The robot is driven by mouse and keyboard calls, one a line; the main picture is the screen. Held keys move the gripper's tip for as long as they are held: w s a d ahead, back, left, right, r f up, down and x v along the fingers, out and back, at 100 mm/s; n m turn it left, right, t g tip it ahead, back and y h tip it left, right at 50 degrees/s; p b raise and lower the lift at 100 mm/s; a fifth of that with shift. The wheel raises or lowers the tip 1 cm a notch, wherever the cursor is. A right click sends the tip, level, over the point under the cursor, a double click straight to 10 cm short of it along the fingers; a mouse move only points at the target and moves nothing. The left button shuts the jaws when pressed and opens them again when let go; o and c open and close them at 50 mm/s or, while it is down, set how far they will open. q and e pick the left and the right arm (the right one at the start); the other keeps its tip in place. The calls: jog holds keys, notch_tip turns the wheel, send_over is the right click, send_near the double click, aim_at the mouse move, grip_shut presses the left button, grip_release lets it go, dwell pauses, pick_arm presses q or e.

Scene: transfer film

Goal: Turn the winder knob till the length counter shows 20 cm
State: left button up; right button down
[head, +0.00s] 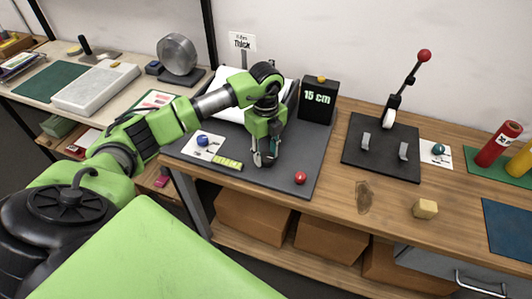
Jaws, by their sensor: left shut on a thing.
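The length counter (318,103) is a dark box at the back of the dark grey board, and its display reads 15 cm in pale green. My left gripper (264,159) points down over the board, in front and to the left of the counter. It is shut on the winder knob, which the fingers hide almost wholly. A roll or sheet of white film (237,110) lies behind my left arm, partly covered by it. My right gripper is out of view.
On the board are a red ball (300,178), a yellow-green strip (228,163) and a blue knob (202,140) on a white card.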

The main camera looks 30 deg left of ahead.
aim_at(266, 156)
pick_arm(q)
jog(key=shift+r+n, duration=0.1)
jog(key=shift+n, duration=0.8)
jog(key=o, duration=1.1)
notch_tip(266, 156, up, 12)
